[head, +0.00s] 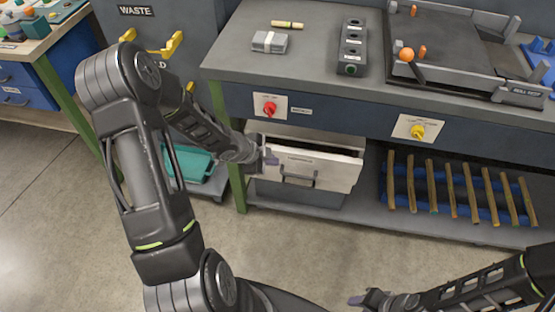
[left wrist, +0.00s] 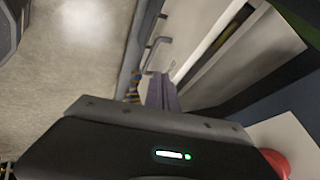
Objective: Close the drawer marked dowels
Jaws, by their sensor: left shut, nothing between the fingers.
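The drawer (head: 335,170) under the bench has a pale front with a bar handle and stands pulled out; a dark gap shows behind its front. Its small label is too small to read. In the left wrist view the drawer front (left wrist: 196,35) runs diagonally, with the handle to its left. My left gripper (head: 271,157) is shut and empty at the left end of the drawer front. Its fingers (left wrist: 162,92) point at the front; I cannot tell if they touch it. My right gripper (head: 366,298) is low in front of the bench, away from the drawer; its jaw state is unclear.
A red knob (head: 269,108) and a yellow knob (head: 418,131) sit on the bench's front panel. A blue rack (head: 461,190) with several wooden dowels lies on the lower shelf at right. A teal bin (head: 192,165) stands left of the drawer. Floor in front is clear.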

